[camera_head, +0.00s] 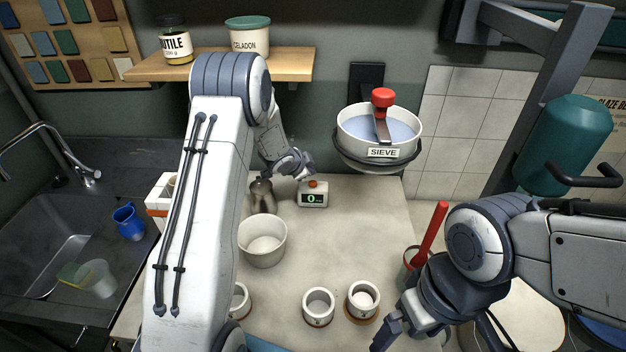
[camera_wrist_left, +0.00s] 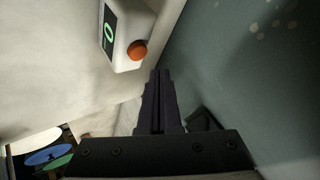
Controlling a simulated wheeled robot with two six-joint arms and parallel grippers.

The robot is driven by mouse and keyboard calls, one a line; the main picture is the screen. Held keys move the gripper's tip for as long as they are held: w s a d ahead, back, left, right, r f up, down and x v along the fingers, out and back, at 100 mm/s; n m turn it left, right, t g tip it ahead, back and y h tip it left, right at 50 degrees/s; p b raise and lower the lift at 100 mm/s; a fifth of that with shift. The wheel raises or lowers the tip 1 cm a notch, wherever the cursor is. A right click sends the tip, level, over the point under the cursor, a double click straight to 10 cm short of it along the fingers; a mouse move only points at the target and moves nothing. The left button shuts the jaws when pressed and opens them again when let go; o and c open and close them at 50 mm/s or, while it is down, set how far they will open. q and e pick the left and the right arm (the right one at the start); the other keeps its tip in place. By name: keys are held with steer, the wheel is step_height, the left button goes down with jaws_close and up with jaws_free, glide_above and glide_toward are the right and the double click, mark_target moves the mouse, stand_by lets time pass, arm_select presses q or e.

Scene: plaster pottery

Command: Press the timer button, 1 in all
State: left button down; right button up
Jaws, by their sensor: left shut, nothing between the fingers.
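The timer (camera_head: 312,197) is a small white box on the far part of the table. Its green display reads 0 and an orange button (camera_head: 312,183) sits on its top. In the left wrist view the timer (camera_wrist_left: 128,52) and its orange button (camera_wrist_left: 137,50) show just ahead of the fingers, left of the fingertips. My left gripper (camera_head: 307,171) is close above and behind the button in the head view; its shut, empty fingers also show in the left wrist view (camera_wrist_left: 159,75). Contact cannot be told. My right gripper (camera_head: 384,343) is at the bottom right; its fingertips are unclear.
A white sieve bucket (camera_head: 352,150) with a red knob hangs right of the timer. A metal vessel (camera_head: 262,195) stands left of it. A white bowl (camera_head: 262,242) and several cups (camera_head: 318,306) stand nearer. The table between timer and cups is clear.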

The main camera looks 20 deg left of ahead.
mark_target(310, 185)
arm_select(q)
step_height(310, 185, up, 4)
steer(key=shift+f+p, duration=0.25)
steer(key=shift+p, duration=1)
steer(key=shift+f, duration=0.1)
arm_select(e)
step_height(310, 185, up, 3)
steer(key=shift+r, duration=0.1)
arm_select(q)
steer(key=s+d+r+n+g, duration=0.2)
steer(key=s+r+n, duration=0.1)
steer(key=s, duration=0.7)
steer(key=s+d+r+n+g+y, duration=0.1)
steer(key=s+d+r+n+g, duration=0.2)
steer(key=s, duration=0.8)
steer(key=s+d+r+n+g, duration=0.15)
steer(key=s+n, duration=0.25)
steer(key=s, duration=0.6)
steer(key=s+d+m+g+b, duration=0.2)
steer(key=s+d+m+b, duration=0.3)
steer(key=s+d, duration=0.8)
steer(key=shift+s+d+r+m+g+h+b, duration=0.2)
steer(key=shift+s+d+m+g+h+b, duration=0.2)
steer(key=shift+d+m, duration=0.4)
arm_select(e)
step_height(310, 185, down, 6)
steer(key=shift+r, duration=0.2)
